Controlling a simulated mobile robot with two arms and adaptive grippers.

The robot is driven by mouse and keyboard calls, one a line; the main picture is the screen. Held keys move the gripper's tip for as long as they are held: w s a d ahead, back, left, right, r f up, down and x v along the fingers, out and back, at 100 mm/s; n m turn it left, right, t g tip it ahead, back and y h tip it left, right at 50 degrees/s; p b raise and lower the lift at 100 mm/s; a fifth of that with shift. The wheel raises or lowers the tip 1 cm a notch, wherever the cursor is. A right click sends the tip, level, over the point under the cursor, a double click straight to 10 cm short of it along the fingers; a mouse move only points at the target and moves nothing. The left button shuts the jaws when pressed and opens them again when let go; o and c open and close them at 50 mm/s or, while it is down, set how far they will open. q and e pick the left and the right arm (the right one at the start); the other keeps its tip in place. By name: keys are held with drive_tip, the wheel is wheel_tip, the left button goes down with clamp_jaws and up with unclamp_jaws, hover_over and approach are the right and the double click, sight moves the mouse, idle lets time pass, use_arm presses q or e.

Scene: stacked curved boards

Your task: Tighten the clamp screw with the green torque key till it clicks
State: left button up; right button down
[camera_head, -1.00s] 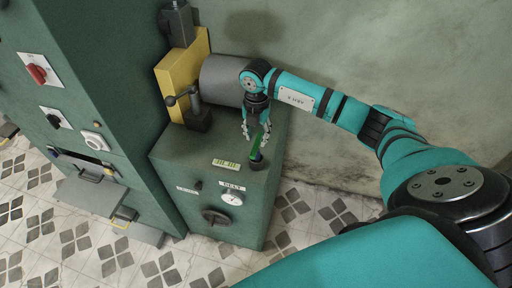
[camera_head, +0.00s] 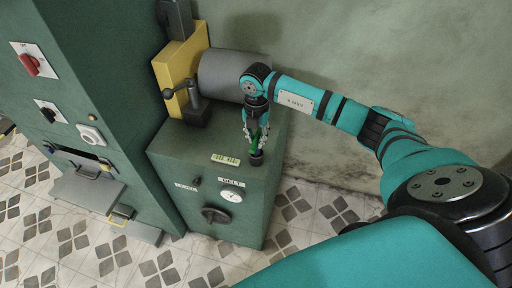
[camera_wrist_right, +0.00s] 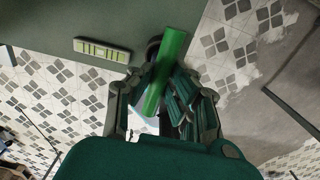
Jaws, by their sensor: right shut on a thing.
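The green torque key (camera_head: 253,148) stands tilted at the right front of the green cabinet's top. Its lower end is at a small dark round holder or socket (camera_head: 257,159); whether it is inside cannot be told. My right gripper (camera_head: 257,140) points down and is shut on the key. In the right wrist view the long green key (camera_wrist_right: 168,70) crosses between the fingers (camera_wrist_right: 158,95), with the dark round piece partly hidden behind it. I cannot tell which part is the clamp screw. My left gripper is not in view.
The green cabinet (camera_head: 215,153) carries a gauge (camera_head: 231,196), a dark knob (camera_head: 215,216) and a small display (camera_head: 225,159). A lever handle (camera_head: 181,93), yellow plate (camera_head: 173,75) and grey cylinder (camera_head: 229,75) stand behind, left of my gripper. The wall (camera_head: 350,60) is close behind.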

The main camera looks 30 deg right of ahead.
drive_tip(key=shift+r, duration=0.1)
drive_tip(key=shift+r+p, duration=2.15)
drive_tip(key=shift+r, duration=0.75)
